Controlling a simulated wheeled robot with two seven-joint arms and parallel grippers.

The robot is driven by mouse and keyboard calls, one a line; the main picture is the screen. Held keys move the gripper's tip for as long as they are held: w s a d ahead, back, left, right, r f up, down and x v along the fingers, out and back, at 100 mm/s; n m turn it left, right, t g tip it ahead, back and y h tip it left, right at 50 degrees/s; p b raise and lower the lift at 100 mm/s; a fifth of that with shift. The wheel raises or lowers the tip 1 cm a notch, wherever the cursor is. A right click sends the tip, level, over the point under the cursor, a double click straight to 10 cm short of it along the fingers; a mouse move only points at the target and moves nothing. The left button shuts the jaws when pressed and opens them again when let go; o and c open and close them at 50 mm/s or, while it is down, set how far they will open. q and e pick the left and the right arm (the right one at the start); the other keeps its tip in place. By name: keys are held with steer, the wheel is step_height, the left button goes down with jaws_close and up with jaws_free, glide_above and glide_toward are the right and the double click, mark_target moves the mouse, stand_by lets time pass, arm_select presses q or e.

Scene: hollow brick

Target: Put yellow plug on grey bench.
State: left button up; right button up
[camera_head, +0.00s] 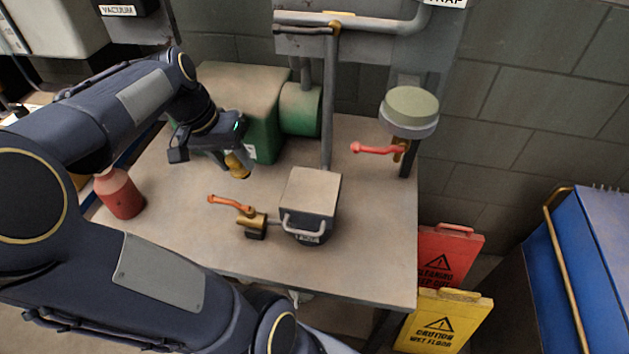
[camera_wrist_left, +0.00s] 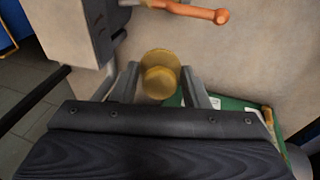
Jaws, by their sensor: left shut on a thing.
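The yellow plug (camera_head: 237,165) is a round, stepped brass-yellow piece held at the tips of my left gripper (camera_head: 222,158), above the grey bench (camera_head: 372,222). In the left wrist view the plug (camera_wrist_left: 160,75) sits between the two fingers of the left gripper (camera_wrist_left: 160,88), which is shut on it. A gap between the plug and the bench top seems to show, but its height is hard to tell. My right gripper is in neither view.
A valve with an orange handle (camera_head: 232,203) and a grey box-topped unit (camera_head: 311,192) stand mid-bench. A green machine (camera_head: 240,95) is behind, a red bottle (camera_head: 119,193) at left, and a red-handled valve (camera_head: 376,149) at right. The bench's front right is clear.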

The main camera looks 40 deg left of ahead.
arm_select(q)
steer(key=w+d+p, duration=0.2)
steer(key=w+d, duration=0.5)
steer(key=w, duration=0.5)
steer(key=x, duration=0.7)
steer(key=b+x, duration=0.1)
steer(key=x, duration=0.2)
steer(key=shift+w+d+f, duration=0.15)
steer(key=shift+w+f, duration=0.1)
steer(key=shift+w, duration=0.15)
steer(key=shift+w+d+r+g+y+p, duration=0.15)
steer(key=shift+w+d+g+y+p, duration=0.2)
steer(key=shift+w+g+p, duration=0.3)
steer(key=shift+w+d+g+y+p, duration=0.2)
steer(key=shift+w+g+y+p, duration=0.15)
steer(key=shift+g+y+p, duration=0.55)
step_height(320, 180, down, 2)
steer(key=shift+s+a+h+b, duration=0.1)
steer(key=shift+s+h+b, duration=0.05)
steer(key=shift+h+b, duration=0.25)
steer(key=shift+a+f, duration=0.1)
steer(key=shift+f, duration=0.5)
